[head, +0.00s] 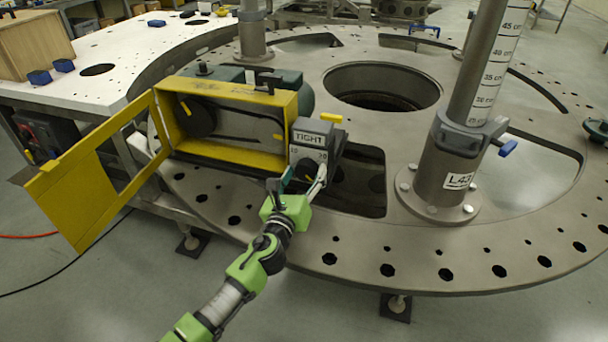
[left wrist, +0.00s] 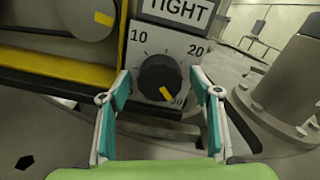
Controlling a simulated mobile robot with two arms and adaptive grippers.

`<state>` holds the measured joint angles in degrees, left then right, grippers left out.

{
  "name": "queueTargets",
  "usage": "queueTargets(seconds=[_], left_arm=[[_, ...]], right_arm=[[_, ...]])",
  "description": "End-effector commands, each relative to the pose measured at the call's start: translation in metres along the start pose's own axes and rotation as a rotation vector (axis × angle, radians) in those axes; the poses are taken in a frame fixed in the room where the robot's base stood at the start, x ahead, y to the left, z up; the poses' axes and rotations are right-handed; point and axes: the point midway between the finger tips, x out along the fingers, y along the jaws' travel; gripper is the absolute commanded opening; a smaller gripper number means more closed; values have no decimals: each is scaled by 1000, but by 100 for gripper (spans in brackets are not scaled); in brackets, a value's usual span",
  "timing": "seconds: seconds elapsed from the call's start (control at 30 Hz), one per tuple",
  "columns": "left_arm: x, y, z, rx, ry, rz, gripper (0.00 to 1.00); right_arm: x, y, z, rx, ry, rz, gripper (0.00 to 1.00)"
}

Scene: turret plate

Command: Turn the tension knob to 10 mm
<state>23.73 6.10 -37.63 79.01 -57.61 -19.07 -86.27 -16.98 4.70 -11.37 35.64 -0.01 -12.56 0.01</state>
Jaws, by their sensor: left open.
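The tension knob (left wrist: 157,75) is round and black with a yellow pointer mark. It sits on a white dial plate (left wrist: 143,38) marked 10, 20 and 30, below a sign reading TIGHT. The yellow mark points to the lower right, close to the 30. My left gripper (left wrist: 160,88) is open, with one teal-padded finger on each side of the knob. Gaps show between the knob and both fingers in the left wrist view. In the head view the left gripper (head: 299,181) partly covers the knob (head: 307,168). My right gripper is not in view.
A yellow belt housing (head: 230,155) with its door (head: 60,190) swung open stands left of the dial. A grey post (head: 445,170) labelled L43 rises at the right. The round metal plate (head: 340,235) has large openings and several holes.

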Motion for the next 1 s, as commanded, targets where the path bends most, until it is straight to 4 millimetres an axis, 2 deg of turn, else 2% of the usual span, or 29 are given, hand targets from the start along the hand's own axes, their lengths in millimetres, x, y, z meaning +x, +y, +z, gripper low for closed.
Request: queueTargets(seconds=[0.07,0.2,0.23,0.57,1.0], left_arm=[[0,0,0,0,0,0,58],[0,0,0,0,0,0,21],[0,0,0,0,0,0,19],[-1,0,-1,-32,2,1,19],[-1,1,-2,-316,9,4,19]], right_arm=[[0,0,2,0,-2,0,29],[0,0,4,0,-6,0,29],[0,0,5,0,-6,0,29],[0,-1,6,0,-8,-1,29],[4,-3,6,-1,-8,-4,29]])
